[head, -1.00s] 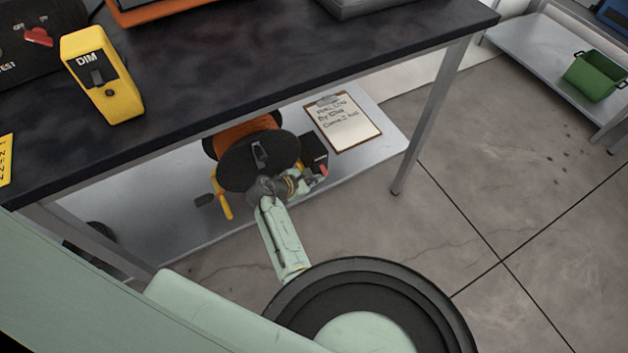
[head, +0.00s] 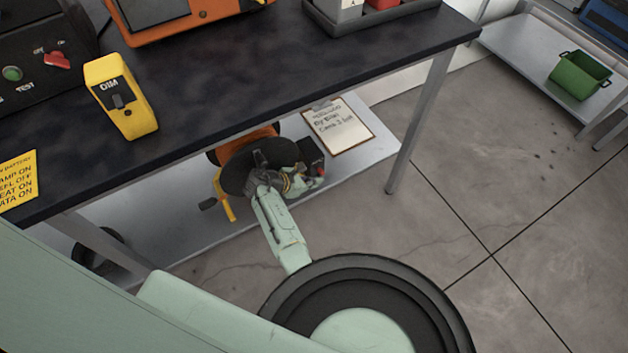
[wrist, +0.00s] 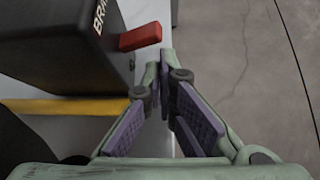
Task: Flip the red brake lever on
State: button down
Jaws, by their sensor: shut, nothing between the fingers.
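The red brake lever (wrist: 141,36) sticks out from the side of a black box (wrist: 62,45) with white letters, partly cut off, in the wrist view. In the head view the lever is a small red spot (head: 322,172) on the box (head: 311,154) beside the cable reel, on the low shelf. My gripper (wrist: 160,66) is shut and empty, its fingertips just below and slightly right of the lever's free end in the wrist view. Contact cannot be told. In the head view my gripper (head: 312,183) is beside the lever, partly hiding the box's lower part.
The orange cable reel (head: 255,163) with a black flange and yellow stand (head: 223,195) is left of the box. A clipboard (head: 340,126) lies on the shelf behind. The dark tabletop (head: 230,75) is overhead and a table leg (head: 418,125) stands right. Open floor lies further right.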

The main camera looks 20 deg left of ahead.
jog(key=shift+r+p, duration=0.75)
jog(key=v, duration=0.7)
jog(key=shift+s, duration=0.25)
jog(key=shift+a, duration=0.1)
